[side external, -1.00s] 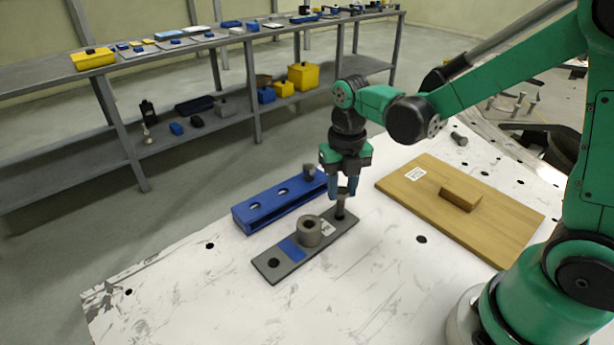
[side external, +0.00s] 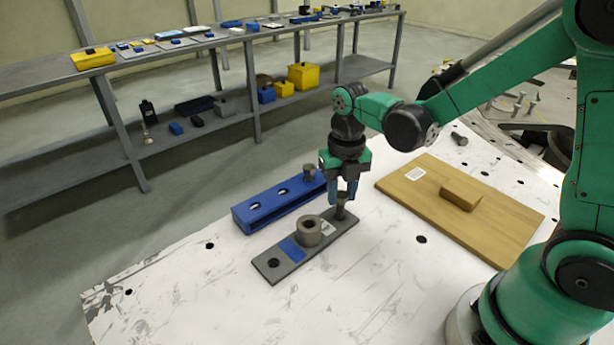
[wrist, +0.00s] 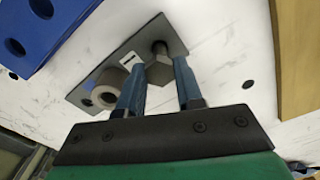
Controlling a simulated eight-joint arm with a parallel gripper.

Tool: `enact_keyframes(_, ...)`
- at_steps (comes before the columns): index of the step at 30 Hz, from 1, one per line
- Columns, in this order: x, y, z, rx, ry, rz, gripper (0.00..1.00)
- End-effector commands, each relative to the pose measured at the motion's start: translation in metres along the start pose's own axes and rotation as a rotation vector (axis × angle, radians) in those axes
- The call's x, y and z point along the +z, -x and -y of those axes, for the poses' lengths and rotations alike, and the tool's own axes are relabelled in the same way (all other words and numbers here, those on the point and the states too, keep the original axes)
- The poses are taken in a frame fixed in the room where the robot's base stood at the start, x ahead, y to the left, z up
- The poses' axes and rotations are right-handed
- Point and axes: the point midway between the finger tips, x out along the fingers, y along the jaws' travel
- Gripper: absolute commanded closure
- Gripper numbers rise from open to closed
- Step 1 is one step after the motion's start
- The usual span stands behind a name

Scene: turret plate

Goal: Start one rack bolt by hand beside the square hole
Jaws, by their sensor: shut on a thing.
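A grey flat plate (side external: 287,264) lies on the white table, with a blue patch, a pale label and a round collar (side external: 310,232) standing on it. A dark hole shows at its near left end; its shape is hard to tell. My gripper (side external: 343,195) is above the plate's far right end, fingers pointing down, shut on a grey hex-head bolt (side external: 341,206). The bolt stands about upright at the plate, its lower end at the plate's surface or in a hole; I cannot tell how deep. In the wrist view the bolt (wrist: 159,68) shows between the fingers (wrist: 160,90).
A blue rack (side external: 270,206) with open holes lies just behind the plate, with another bolt (side external: 309,172) standing at its right end. A wooden board (side external: 420,190) with a block lies to the right. A loose grey bolt (side external: 459,139) lies beyond it. The front table is clear.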

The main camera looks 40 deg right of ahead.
Motion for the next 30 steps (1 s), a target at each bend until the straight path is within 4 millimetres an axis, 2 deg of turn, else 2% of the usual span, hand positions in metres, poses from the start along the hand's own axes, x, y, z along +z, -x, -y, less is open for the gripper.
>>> enact_keyframes(30, -0.0001, -0.0053, 0.0, 0.0, 0.0, 0.0, 1.0)
